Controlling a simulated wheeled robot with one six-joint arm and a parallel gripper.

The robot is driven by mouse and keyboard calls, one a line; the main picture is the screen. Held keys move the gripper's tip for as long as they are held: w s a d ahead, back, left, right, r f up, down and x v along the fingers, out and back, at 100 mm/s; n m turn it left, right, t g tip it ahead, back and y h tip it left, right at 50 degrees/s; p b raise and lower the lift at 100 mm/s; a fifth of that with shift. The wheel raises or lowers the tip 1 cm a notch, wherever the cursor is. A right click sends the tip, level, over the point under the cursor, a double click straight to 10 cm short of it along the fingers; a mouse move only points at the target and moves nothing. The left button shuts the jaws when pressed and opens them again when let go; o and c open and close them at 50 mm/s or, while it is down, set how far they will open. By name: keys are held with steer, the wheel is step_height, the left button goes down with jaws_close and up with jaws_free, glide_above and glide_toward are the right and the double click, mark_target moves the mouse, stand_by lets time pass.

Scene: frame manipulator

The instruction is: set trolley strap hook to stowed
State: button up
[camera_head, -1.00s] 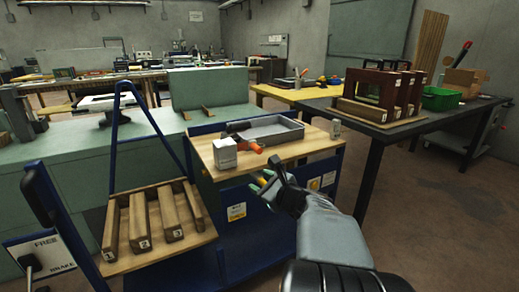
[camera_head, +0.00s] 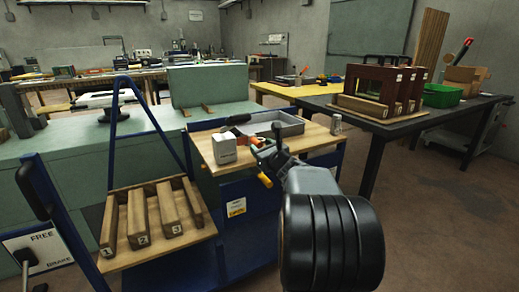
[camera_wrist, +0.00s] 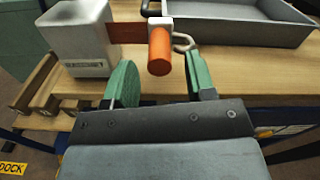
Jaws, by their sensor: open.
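A pale grey block (camera_head: 224,149) stands on the wooden trolley top (camera_head: 213,170); it also shows in the wrist view (camera_wrist: 82,42). In the wrist view a red-orange strap (camera_wrist: 127,32) runs right from the block to an upright orange grip (camera_wrist: 159,50). A metal hook (camera_wrist: 184,42) shows just right of the grip. My gripper (camera_wrist: 160,75) is open, with a green finger pad on each side of the orange grip's lower end. Contact cannot be told. In the head view my gripper (camera_head: 267,155) is at the trolley top and partly hides the strap.
Numbered wooden blocks (camera_head: 138,219) sit on a lower shelf at left. A dark table (camera_head: 400,126) with wooden frames stands at right.

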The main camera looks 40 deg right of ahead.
steer(key=shift+w+d, duration=0.1)
steer(key=shift+w, duration=0.75)
steer(key=shift+c, duration=0.3)
jaws_close()
